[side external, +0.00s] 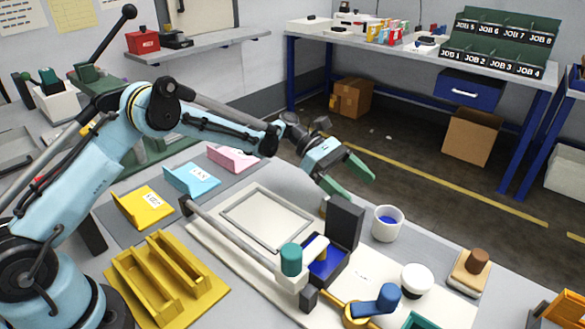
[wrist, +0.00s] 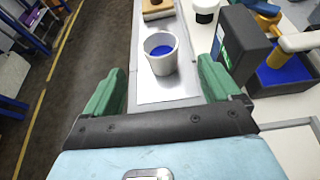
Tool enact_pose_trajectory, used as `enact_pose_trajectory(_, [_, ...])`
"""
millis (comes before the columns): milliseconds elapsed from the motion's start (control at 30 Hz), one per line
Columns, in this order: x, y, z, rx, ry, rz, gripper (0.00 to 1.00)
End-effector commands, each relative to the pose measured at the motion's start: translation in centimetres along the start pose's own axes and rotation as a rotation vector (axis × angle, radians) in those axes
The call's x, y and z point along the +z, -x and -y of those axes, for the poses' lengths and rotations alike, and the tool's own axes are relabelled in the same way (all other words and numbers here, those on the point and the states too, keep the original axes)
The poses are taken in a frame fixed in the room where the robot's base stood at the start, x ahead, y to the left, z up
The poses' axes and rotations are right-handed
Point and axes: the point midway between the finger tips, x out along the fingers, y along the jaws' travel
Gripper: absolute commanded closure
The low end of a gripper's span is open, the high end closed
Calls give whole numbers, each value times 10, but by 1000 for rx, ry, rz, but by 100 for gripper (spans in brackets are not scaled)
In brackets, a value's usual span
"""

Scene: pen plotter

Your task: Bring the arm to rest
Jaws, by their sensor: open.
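My gripper (side external: 345,174) has two green fingers that are spread apart with nothing between them. In the side external view it hangs in the air above the far edge of the table, behind the pen plotter (side external: 222,262). In the wrist view the gripper (wrist: 160,95) is open, and a white cup with blue inside (wrist: 162,62) shows beyond and between the fingers. The same cup (side external: 387,226) stands on the table to the right of a dark upright block (side external: 344,222). My gripper touches nothing that I can see.
Yellow, blue and pink holders (side external: 192,180) and a yellow rack (side external: 165,278) stand left of the plotter. A white round-topped pot (side external: 416,279) and a brown-knobbed stamp (side external: 477,262) stand at the right. Open floor (side external: 400,165) lies beyond the table, before a blue-legged bench (side external: 420,50).

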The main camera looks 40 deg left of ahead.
Motion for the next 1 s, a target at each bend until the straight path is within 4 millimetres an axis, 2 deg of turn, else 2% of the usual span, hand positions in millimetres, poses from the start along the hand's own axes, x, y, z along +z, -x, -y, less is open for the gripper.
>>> enact_pose_trajectory(267, [6, 4, 0, 15, -28, -26, 10])
enact_pose_trajectory(567, [37, 33, 15, 91, -238, -234, 10])
enact_pose_trajectory(767, [51, 55, 35, 114, -408, -386, 10])
enact_pose_trajectory(1000, [63, 84, 75, 92, -688, -602, 10])
